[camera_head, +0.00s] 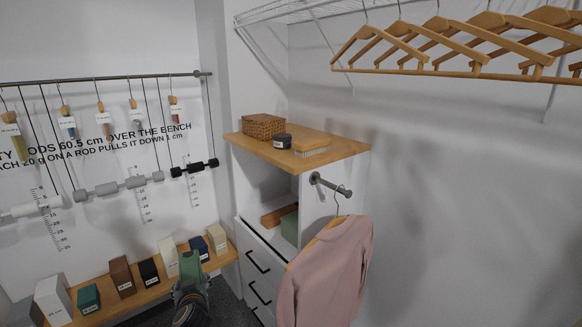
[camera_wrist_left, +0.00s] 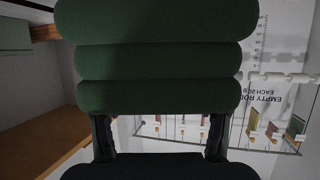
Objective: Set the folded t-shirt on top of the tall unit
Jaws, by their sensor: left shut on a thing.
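My left gripper (camera_head: 190,286) is shut on the folded t-shirt (camera_head: 190,265), a small green bundle held upright near the wooden bench. In the left wrist view the t-shirt (camera_wrist_left: 155,60) fills the upper middle as stacked dark green folds, with the fingers of my gripper (camera_wrist_left: 160,135) at its two sides. The tall unit (camera_head: 345,152) stands right of the bench, white with a wooden top and drawers below an open compartment. The t-shirt is apart from the unit, lower than its top and to the left. My right gripper is not in view.
A wicker basket (camera_head: 263,126), a dark jar (camera_head: 282,141) and a wooden brush (camera_head: 311,146) stand on the unit's top, leaving bare wood around them. A pink garment (camera_head: 325,275) hangs at its right side. Hangers (camera_head: 450,45) hang above right. Several boxes line the bench (camera_head: 150,293).

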